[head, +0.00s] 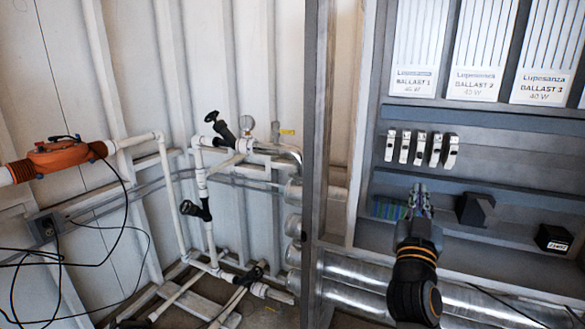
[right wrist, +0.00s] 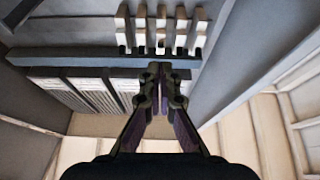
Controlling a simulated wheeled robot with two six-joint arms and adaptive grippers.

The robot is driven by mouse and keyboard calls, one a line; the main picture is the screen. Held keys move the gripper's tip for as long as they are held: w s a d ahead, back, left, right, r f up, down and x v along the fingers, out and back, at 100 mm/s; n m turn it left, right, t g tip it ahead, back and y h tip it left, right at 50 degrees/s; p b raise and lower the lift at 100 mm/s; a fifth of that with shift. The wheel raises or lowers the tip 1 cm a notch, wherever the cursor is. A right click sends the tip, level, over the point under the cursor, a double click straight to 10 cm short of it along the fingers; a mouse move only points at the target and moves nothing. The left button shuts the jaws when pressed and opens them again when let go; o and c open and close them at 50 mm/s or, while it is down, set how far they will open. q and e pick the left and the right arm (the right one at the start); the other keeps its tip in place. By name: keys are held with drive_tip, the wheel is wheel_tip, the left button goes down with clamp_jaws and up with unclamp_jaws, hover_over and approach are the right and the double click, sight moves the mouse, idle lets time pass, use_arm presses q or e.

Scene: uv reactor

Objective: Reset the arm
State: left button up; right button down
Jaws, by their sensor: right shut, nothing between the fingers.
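My right gripper (head: 420,198) is raised in front of the electrical cabinet, below a row of white breakers (head: 421,148). In the right wrist view its fingers (right wrist: 159,72) are together with nothing between them. The breakers (right wrist: 160,30) show just beyond the fingertips in that view, and I cannot tell whether the tips touch anything. My left gripper is in neither view.
Ballast units (head: 478,50) line the cabinet top. A black block (head: 474,209) and a small black box (head: 553,238) sit right of my gripper; terminals (head: 388,208) sit left. Metal tubes (head: 350,295) run below. White pipes with valves (head: 200,190) stand left.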

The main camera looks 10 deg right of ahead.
drive_tip(key=s+a+f+n+g+y, duration=0.1)
drive_tip(key=s+f+n+g+y, duration=0.2)
drive_tip(key=f, duration=1)
drive_tip(key=s+a+f+g+y, duration=0.1)
drive_tip(key=s+f+g+y, duration=0.3)
drive_tip(key=f, duration=1)
drive_tip(key=s+a+f+n+g+y, duration=0.2)
drive_tip(key=s+a+f+g, duration=0.15)
drive_tip(key=s+f, duration=0.4)
drive_tip(key=s+a+f+n+g+y, duration=0.25)
drive_tip(key=s+f+g, duration=0.25)
drive_tip(key=s+f, duration=0.25)
drive_tip(key=s+d+f+m+g, duration=0.1)
drive_tip(key=s+f, duration=0.3)
drive_tip(key=f, duration=1.2)
drive_tip(key=s+d+f+g, duration=0.1)
drive_tip(key=s+d+f, duration=0.15)
drive_tip(key=f, duration=1.35)
drive_tip(key=s+f, duration=0.9)
drive_tip(key=s, duration=0.4)
wheel_tip(320, 180, up, 13)
drive_tip(key=s+p, duration=0.2)
drive_tip(key=p, duration=1.2)
drive_tip(key=shift+s+a+r+g+h+p, duration=0.15)
drive_tip(key=shift+a+r+g+h+p, duration=0.05)
drive_tip(key=shift+g+h+p, duration=0.15)
